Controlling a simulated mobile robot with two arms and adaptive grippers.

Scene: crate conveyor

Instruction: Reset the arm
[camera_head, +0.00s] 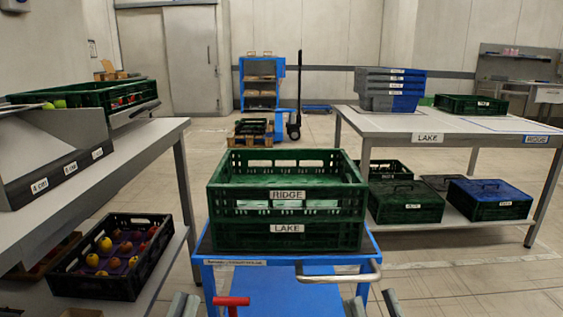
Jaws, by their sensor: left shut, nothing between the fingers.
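My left gripper (184,305) shows only at the bottom edge, left of the blue cart's front. Its grey fingertips are close together, shut and empty. My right gripper (374,305) shows at the bottom edge by the cart's right front. Its two grey fingertips stand apart with nothing seen between them. Both grippers are low, apart from the crates, and the rest of both is cut off by the frame. On the blue cart (235,277) a green crate labelled RIDGE (335,200) is stacked on a green crate labelled LAKE (245,238).
A metal handle (338,275) and a red lever (231,301) are at the cart's front. A left bench (150,148) holds a green crate (85,97), with a dark fruit crate (95,285) below. A right table (390,122) carries stacked crates (388,102). Floor is clear between cart and table.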

